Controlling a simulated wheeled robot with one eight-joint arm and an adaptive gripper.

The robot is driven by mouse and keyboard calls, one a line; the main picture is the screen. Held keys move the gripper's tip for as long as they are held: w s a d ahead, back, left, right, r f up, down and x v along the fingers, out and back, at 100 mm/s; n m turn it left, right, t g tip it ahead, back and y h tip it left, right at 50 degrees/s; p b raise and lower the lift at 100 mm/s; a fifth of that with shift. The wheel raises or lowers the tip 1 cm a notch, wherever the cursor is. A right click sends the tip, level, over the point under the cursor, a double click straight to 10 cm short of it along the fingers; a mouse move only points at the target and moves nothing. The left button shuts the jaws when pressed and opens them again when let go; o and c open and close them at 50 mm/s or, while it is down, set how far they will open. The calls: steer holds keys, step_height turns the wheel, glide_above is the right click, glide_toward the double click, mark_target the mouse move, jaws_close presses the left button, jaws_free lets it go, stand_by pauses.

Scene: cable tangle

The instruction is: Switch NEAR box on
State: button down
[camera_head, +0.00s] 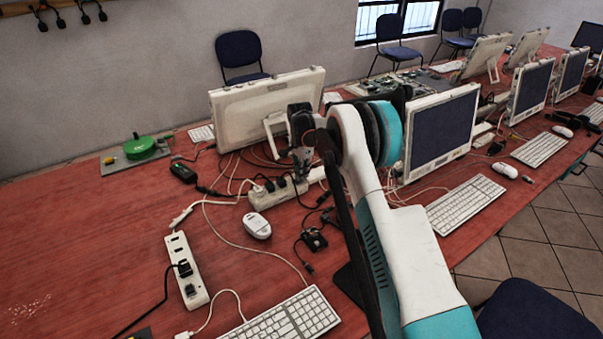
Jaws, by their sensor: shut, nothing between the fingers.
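Two white power strips lie on the red table. The nearer power strip (183,258) is at the left front, with dark plugs in it and a cable running from its lower part. The farther power strip (262,197) lies near the middle, with dark plugs in it. My gripper (301,176) points down at the right part of the farther strip, apart from the nearer one. It is shut and empty. Whether its tips touch the strip cannot be told. My arm hides the table to its right. The switch states are too small to tell.
Loose cables tangle across the table (85,240) around both strips. A white mouse (257,226), a small black adapter (314,239) and a keyboard (290,318) lie nearby. Monitors (262,103) stand behind and to the right. The table's left part is mostly clear.

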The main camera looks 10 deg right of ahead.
mark_target(295, 180)
steer(key=shift+s+d+f, duration=0.1)
steer(key=shift+d+f, duration=0.4)
steer(key=shift+s+a+r, duration=0.1)
steer(key=shift+a, duration=0.15)
steer(key=shift+s+a+r, duration=0.1)
steer(key=shift+a, duration=0.5)
step_height(295, 180, up, 15)
steer(key=p, duration=0.4)
steer(key=shift+f, duration=0.2)
steer(key=shift+a+r+h+b, duration=0.25)
steer(key=shift+a+h+b, duration=0.5)
steer(key=shift+a, duration=0.15)
